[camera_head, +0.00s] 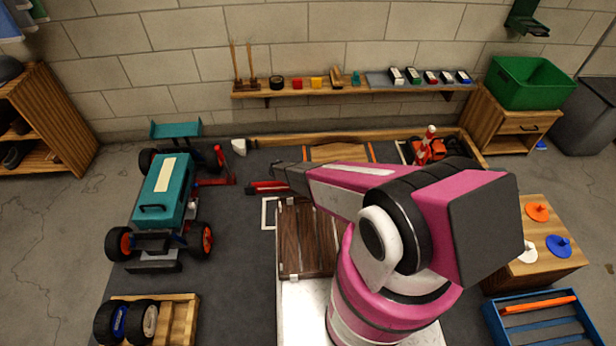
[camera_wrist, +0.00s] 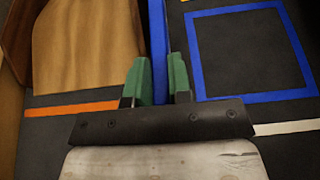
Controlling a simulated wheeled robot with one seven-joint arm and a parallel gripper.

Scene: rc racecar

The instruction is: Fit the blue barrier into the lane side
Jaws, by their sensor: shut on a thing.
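In the wrist view, the blue barrier (camera_wrist: 157,40) is a narrow blue strip running up from between my gripper's (camera_wrist: 159,72) two green fingers. My gripper is shut on it. The barrier lies alongside a wooden ramp-like piece (camera_wrist: 88,45) on its left; whether they touch is unclear. Dark floor with a blue square outline (camera_wrist: 193,55) lies to its right. The barrier's lower end is hidden by the fingers and the gripper body. In the head view, my pink arm covers much of the middle, and I cannot make out the barrier there.
An orange stripe (camera_wrist: 70,109) lies left of the gripper. In the head view, a teal car (camera_head: 165,190) stands at left, a blue crate (camera_head: 490,318) with an orange bar at lower right. A wall shelf (camera_head: 350,90) and green bin (camera_head: 528,82) are at the back.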

